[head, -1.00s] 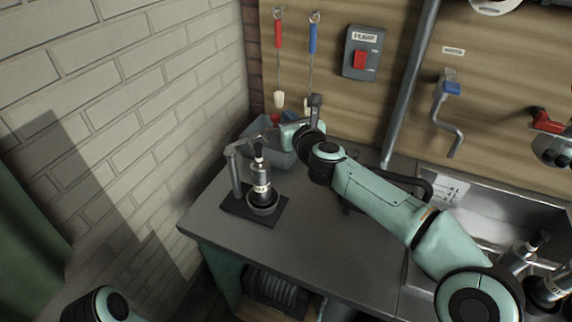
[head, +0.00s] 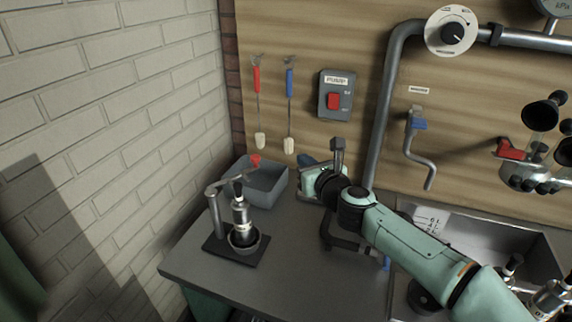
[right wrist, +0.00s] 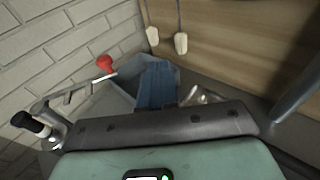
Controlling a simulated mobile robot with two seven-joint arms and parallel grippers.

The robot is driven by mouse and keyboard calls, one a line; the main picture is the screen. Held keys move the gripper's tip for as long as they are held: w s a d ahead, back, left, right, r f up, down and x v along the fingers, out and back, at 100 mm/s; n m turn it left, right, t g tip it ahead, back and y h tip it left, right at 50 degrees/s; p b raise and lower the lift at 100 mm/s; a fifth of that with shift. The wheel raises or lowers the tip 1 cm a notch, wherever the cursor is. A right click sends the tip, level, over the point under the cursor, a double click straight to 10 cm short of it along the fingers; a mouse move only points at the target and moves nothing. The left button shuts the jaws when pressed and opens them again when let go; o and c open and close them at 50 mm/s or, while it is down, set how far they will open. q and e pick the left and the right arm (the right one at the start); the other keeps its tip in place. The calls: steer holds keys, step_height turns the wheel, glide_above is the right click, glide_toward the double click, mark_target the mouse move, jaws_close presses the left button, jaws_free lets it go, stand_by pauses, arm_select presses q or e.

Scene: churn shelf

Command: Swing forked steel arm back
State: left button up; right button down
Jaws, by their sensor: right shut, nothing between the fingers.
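The forked steel arm (head: 234,180) sits on an upright post on a dark base plate, with a red knob (head: 255,160) at its far end. It reaches back to the right, past the black-topped steel churn (head: 240,215) and over the grey bin. In the right wrist view the arm (right wrist: 75,94) is at the left, its red knob (right wrist: 106,64) free. My left gripper is out of view.
The grey bin (head: 280,188) stands at the back of the metal bench (head: 285,260). Two brushes (head: 289,100) hang on the wood wall beside a pump switch (head: 335,98). A brick wall (head: 120,120) bounds the left. A sink (head: 485,240) is at the right.

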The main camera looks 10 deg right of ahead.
steer(key=shift+s+d+r, duration=0.2)
steer(key=shift+s+d, duration=0.35)
steer(key=shift+d, duration=0.3)
steer(key=shift+s+d+r, duration=0.15)
steer(key=shift+s+d, duration=0.35)
steer(key=shift+d, duration=0.35)
